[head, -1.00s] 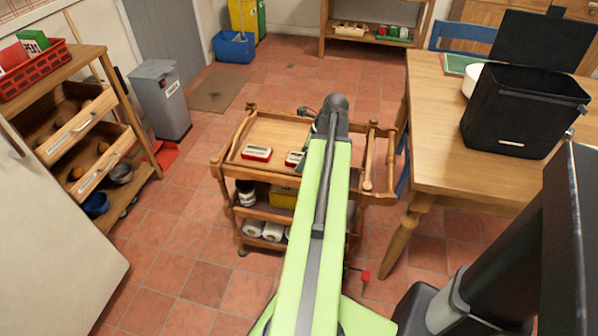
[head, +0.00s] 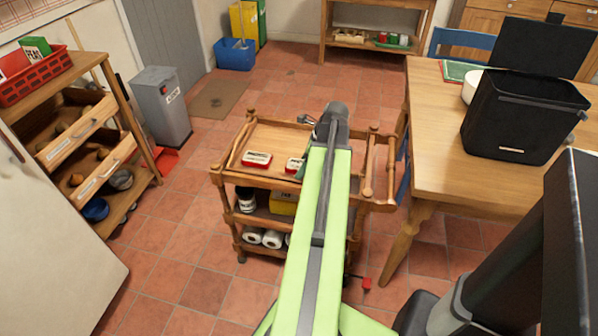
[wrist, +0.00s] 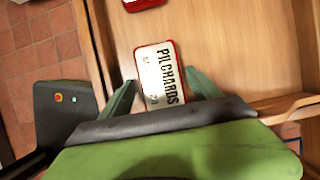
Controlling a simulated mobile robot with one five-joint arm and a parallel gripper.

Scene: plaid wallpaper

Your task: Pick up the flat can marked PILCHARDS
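The flat can marked PILCHARDS (wrist: 159,72) is red with a white label and lies on the wooden top of the trolley. In the wrist view it sits between the two green fingers of my gripper (wrist: 158,92), which are spread apart with a gap on each side of it. In the head view the can (head: 295,165) is partly hidden by my arm. A second red flat can (head: 257,159) lies to its left on the same top, and its edge shows in the wrist view (wrist: 143,3).
The wooden trolley (head: 243,180) has raised rails around its top and goods on the shelves below. A table (head: 438,160) with a black box (head: 520,120) stands to the right. Open tiled floor (head: 165,240) lies to the left.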

